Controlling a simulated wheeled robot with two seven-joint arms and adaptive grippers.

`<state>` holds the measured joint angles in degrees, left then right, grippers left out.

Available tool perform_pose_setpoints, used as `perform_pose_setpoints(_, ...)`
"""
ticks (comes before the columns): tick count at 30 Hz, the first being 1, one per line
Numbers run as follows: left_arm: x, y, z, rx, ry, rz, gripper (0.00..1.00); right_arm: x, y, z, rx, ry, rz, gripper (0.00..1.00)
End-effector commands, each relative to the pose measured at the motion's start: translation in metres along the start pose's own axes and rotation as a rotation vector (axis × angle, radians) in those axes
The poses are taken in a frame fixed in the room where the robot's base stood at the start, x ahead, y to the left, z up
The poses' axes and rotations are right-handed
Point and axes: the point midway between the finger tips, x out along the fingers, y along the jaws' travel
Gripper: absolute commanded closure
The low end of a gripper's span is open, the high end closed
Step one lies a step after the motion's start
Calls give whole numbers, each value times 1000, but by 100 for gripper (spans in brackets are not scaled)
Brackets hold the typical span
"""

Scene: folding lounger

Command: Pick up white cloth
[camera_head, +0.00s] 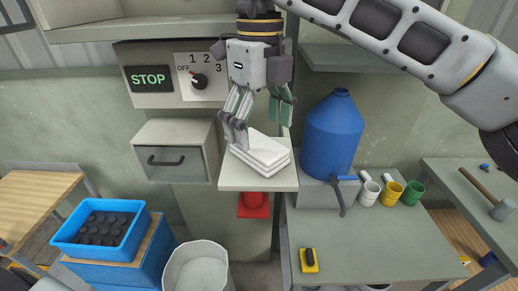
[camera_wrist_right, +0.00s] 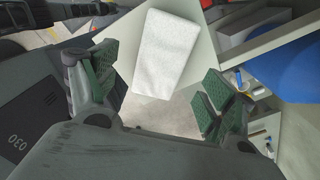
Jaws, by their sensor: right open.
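The white cloth (camera_head: 265,155) lies folded in a stack on a small pale shelf (camera_head: 238,178) near the middle of the head view. In the right wrist view the cloth (camera_wrist_right: 166,54) lies beyond the fingers, between them in the picture. My right gripper (camera_head: 258,118) is above the cloth, pointing down, with its green-padded fingers apart and nothing between them. One finger overlaps the cloth's left edge in the head view; I cannot tell if it touches. The right gripper's fingers (camera_wrist_right: 160,95) also show spread in the wrist view. My left gripper is not in view.
A blue water jug (camera_head: 332,135) stands right of the shelf. A grey drawer box (camera_head: 176,157) is on the left, below a STOP panel (camera_head: 150,79). A blue crate (camera_head: 101,227) and white bin (camera_head: 198,268) are below.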

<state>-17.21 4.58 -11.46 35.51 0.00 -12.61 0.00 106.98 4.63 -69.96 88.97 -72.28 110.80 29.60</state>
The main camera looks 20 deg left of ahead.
Motion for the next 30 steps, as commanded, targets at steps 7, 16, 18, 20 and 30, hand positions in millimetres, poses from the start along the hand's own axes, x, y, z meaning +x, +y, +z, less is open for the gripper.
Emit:
perform_pose_setpoints(7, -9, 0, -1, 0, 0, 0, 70, 23, -1, 2, -1, 2, 1, 17)
perform_pose_setpoints(16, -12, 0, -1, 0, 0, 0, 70, 46, -1, 3, 1, 1, 0, 17)
perform_pose_setpoints(18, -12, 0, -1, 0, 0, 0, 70, 47, -1, 3, 1, 0, 0, 17)
perform_pose_setpoints(20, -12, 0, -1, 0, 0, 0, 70, 47, -1, 3, 1, 0, 0, 17)
perform_pose_setpoints(30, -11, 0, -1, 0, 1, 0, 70, 46, -1, 3, 0, 0, 0, 20)
